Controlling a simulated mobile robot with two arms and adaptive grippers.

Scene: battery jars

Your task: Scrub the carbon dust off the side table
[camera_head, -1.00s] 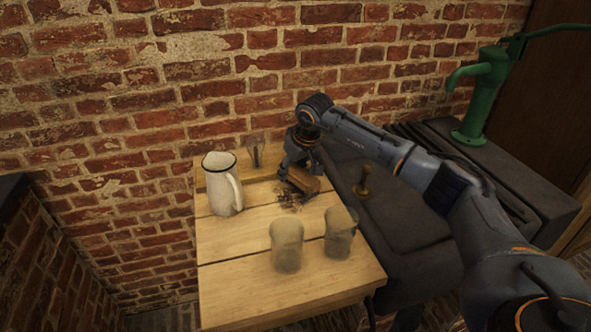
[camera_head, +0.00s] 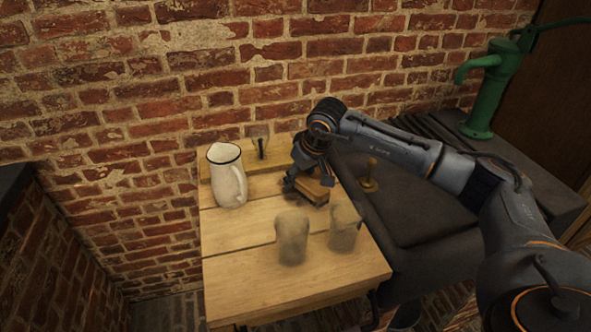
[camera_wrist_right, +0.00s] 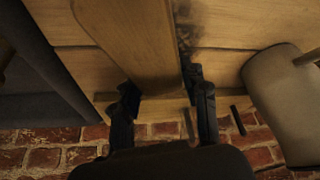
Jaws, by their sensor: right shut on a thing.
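The wooden side table (camera_head: 235,285) stands against the brick wall. My right gripper (camera_head: 308,183) is low over its far right part, shut on a brown wooden block that looks like a scrubbing brush (camera_head: 318,190). In the right wrist view the block (camera_wrist_right: 135,40) lies between the two fingers, on or just above the boards. Its underside is hidden. Dark carbon dust (camera_wrist_right: 187,38) shows on the boards right beside the block. In the head view the gripper and block mostly cover the dust. My left gripper is out of view.
A white pitcher (camera_head: 227,180) stands at the table's left. Two cloudy jars (camera_head: 292,240) (camera_head: 343,230) stand nearer the front. A small dark upright piece (camera_head: 262,148) is at the back. A brass-coloured object (camera_head: 369,178) and a green pump (camera_head: 488,95) are on the dark sink right.

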